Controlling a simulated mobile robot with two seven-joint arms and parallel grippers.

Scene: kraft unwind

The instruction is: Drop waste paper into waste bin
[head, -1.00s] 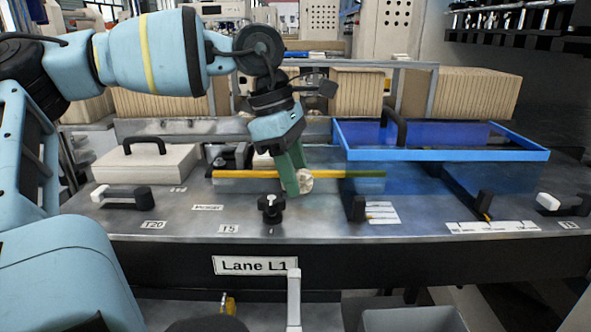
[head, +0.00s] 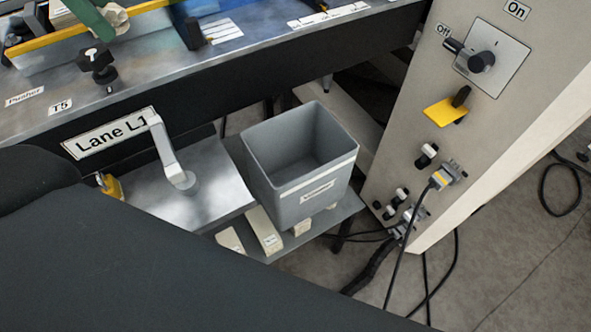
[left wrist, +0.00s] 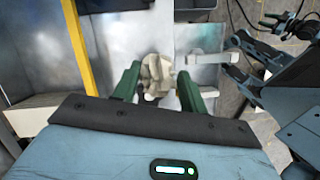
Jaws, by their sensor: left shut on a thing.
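The waste paper is a crumpled pale ball (head: 114,19) at the top left of the head view, above the machine deck. It also shows between the green fingers in the left wrist view (left wrist: 157,76). My left gripper (head: 103,20) is shut on it; only part of its fingers shows in the head view. The left wrist view shows both fingers (left wrist: 157,86) on either side of the ball. The waste bin (head: 300,165) is a grey, open-topped box with a label on its front. It stands upright, below and right of the gripper. The inside that shows looks empty.
The machine's edge with the Lane L1 plate (head: 108,133) lies between gripper and bin. A grey bracket (head: 170,155) stands left of the bin. A switch cabinet (head: 480,110) stands right of it, with cables on the floor. The space above the bin is open.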

